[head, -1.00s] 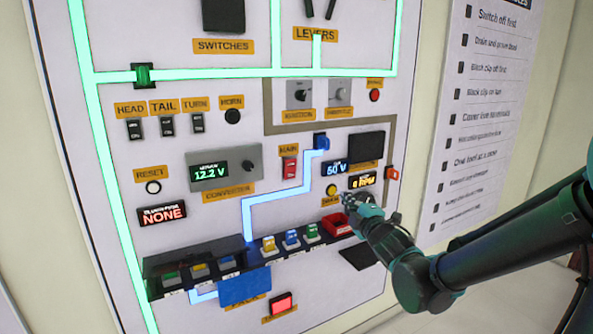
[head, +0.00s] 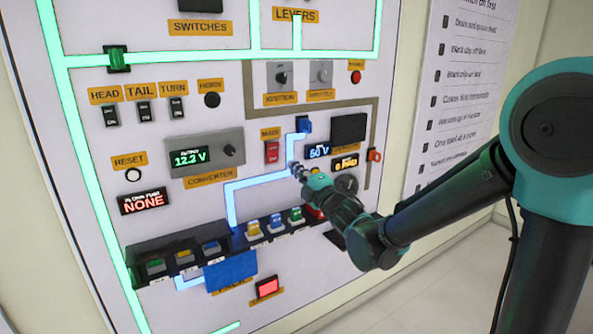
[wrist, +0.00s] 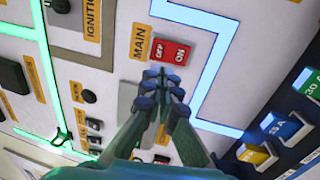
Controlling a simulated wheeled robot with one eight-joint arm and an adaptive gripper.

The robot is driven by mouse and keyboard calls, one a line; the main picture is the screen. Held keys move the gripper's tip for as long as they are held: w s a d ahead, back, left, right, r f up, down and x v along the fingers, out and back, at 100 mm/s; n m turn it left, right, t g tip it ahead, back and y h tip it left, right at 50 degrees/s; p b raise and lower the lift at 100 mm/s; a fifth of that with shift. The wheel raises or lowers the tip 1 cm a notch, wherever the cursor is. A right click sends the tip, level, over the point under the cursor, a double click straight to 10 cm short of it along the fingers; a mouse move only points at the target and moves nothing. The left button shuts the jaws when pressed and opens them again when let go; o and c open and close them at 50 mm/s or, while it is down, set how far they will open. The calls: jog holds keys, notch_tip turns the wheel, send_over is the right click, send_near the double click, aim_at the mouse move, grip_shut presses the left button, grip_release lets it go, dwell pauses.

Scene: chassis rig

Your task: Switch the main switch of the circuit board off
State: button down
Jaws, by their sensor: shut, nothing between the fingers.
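The main switch (head: 272,152) is a red rocker on the white board, below an orange label (head: 271,133). In the wrist view the red rocker (wrist: 170,52) shows OFF and ON lettering, beside the MAIN label (wrist: 140,42). Which side is pressed in I cannot tell. My gripper (head: 295,169) is shut and empty, a little right of and below the switch in the head view. In the wrist view my gripper's fingertips (wrist: 164,75) point at the rocker, close to its edge. Whether they touch it I cannot tell.
A lit blue line (head: 256,184) runs beside the switch to a blue connector (head: 304,124). The converter box (head: 203,157) reads 12.2 V at left. Colored fuses stand in a black tray (head: 130,252) below.

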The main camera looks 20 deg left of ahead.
jog(key=x, duration=1)
jog(key=shift+a, duration=0.1)
jog(key=shift+w+a+r, duration=0.3)
jog(key=shift+a, duration=0.05)
send_near(274, 147)
jog(key=s+d+r, duration=0.3)
jog(key=d, duration=0.2)
jog(key=shift+s+r, duration=0.35)
jog(key=shift+r, duration=0.05)
